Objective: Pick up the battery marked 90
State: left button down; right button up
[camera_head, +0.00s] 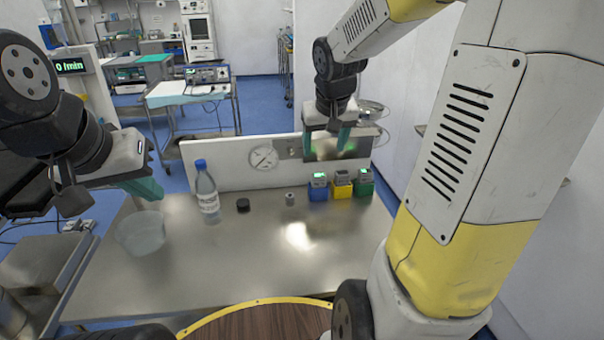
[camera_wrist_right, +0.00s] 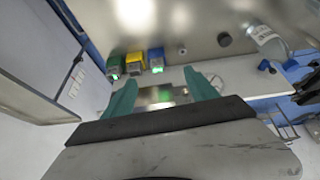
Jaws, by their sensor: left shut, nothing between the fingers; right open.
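Three batteries stand in a row at the back right of the metal table: a blue one (camera_head: 318,191), a yellow one (camera_head: 342,190) and a green one (camera_head: 363,187). Their small displays are too small to read, so I cannot tell which is marked 90. The right wrist view also shows the green (camera_wrist_right: 115,62), yellow (camera_wrist_right: 134,63) and blue (camera_wrist_right: 155,57) batteries, beyond the fingertips. My right gripper (camera_head: 326,144) is open and empty, above the row near the back panel. My left gripper (camera_head: 147,188) is shut and empty at the table's left, above a clear bowl.
A bottle with a blue cap (camera_head: 206,188), a dark round lid (camera_head: 243,205) and a small grey cylinder (camera_head: 290,199) stand left of the batteries. The clear bowl (camera_head: 141,233) sits at the left. A white panel (camera_head: 226,165) with a gauge borders the back. The table's front middle is clear.

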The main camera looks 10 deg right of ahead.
send_near(319, 175)
jog(key=f, duration=0.2)
jog(key=x, duration=0.7)
jog(key=shift+w+f, duration=0.15)
jog(key=shift+w, duration=0.3)
grip_shut()
